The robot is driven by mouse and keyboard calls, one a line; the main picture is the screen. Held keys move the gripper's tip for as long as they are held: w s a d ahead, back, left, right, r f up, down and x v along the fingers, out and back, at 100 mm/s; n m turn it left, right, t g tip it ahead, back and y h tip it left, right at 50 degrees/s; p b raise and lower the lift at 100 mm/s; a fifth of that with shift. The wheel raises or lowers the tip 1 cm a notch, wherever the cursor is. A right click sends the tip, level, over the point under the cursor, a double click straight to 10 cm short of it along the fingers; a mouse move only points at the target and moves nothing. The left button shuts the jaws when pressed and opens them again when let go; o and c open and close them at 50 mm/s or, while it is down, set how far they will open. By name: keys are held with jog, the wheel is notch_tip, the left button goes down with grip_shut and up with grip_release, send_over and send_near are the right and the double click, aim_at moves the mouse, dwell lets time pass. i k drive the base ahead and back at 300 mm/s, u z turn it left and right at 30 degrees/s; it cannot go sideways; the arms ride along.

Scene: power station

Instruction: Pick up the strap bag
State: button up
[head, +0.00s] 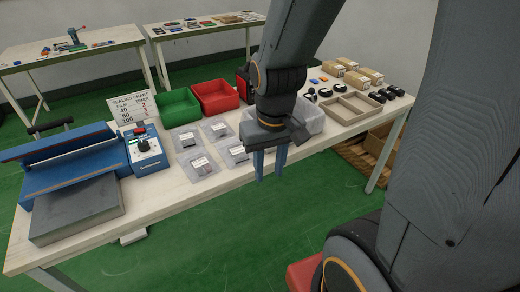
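Several flat clear bags with white labels lie on the white table, including a back left bag (186,139), a back right bag (214,129), a front left bag (202,166) and a front right bag (237,151). The labels are too small to read, so I cannot tell which is the strap bag. My gripper (269,174) points down just right of the front right bag, at the table's front edge. Its two blue fingers are apart with nothing seen between them. My arm hides part of the table behind it.
A blue sealing machine (70,160) stands at left, with a blue control box (146,152) beside it. A green bin (177,107), red bin (216,96), pale clear bin (311,118) and divided tray (351,107) also stand on the table. Green floor is open in front.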

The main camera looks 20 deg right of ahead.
aim_at(232, 151)
jog(key=z, duration=0.7)
jog(key=i, duration=0.6)
jog(key=u, duration=1)
